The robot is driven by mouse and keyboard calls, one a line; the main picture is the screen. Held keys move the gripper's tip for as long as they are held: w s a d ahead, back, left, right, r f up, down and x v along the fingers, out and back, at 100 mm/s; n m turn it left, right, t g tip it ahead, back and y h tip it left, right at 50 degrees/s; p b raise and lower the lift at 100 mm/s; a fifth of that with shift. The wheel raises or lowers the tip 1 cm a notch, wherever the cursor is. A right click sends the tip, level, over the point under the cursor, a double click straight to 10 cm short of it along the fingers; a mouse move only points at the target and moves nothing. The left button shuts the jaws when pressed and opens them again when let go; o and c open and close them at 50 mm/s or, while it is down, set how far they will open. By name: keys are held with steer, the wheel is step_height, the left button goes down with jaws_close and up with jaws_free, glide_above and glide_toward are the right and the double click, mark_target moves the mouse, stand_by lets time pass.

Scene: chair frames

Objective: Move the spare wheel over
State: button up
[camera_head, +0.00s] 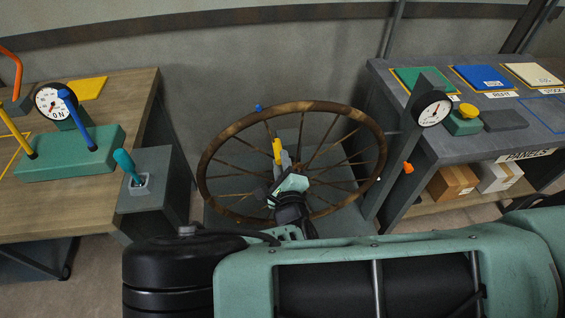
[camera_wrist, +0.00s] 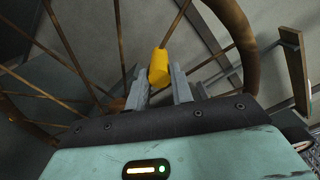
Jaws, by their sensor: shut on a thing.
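The spare wheel is a large brown, rusty-looking spoked wheel (camera_head: 300,106), tilted in front of the grey wall in the middle of the head view. Its rim (camera_wrist: 238,40) and spokes fill the upper part of the wrist view. My gripper (camera_head: 280,167) reaches in front of the wheel's middle. In the wrist view my gripper (camera_wrist: 159,82) has its two grey fingers on either side of a yellow grip (camera_wrist: 159,66), shut on it. The grip lines up with a spoke; how it is fixed to the wheel is hidden. My gripper covers the hub.
A wooden bench (camera_head: 140,90) at left carries a green base (camera_head: 75,155) with levers and a gauge. A teal joystick box (camera_head: 143,185) stands beside it. At right a grey bench (camera_head: 470,135) holds coloured mats and another gauge (camera_head: 431,110); boxes (camera_head: 453,182) sit below.

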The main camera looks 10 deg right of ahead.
steer(key=shift+w+a+f+b, duration=0.1)
steer(key=shift+a+f+b, duration=0.3)
steer(key=shift+a, duration=0.5)
steer(key=shift+s+a+f+b, duration=0.1)
steer(key=shift+a+f+b, duration=0.35)
steer(key=shift+a, duration=0.45)
steer(key=shift+w+a+f+b, duration=0.1)
steer(key=shift+a+f+b, duration=0.3)
steer(key=shift+a, duration=0.5)
steer(key=shift+a+f+b, duration=1.9)
steer(key=shift+a+f, duration=0.1)
steer(key=shift+a, duration=0.15)
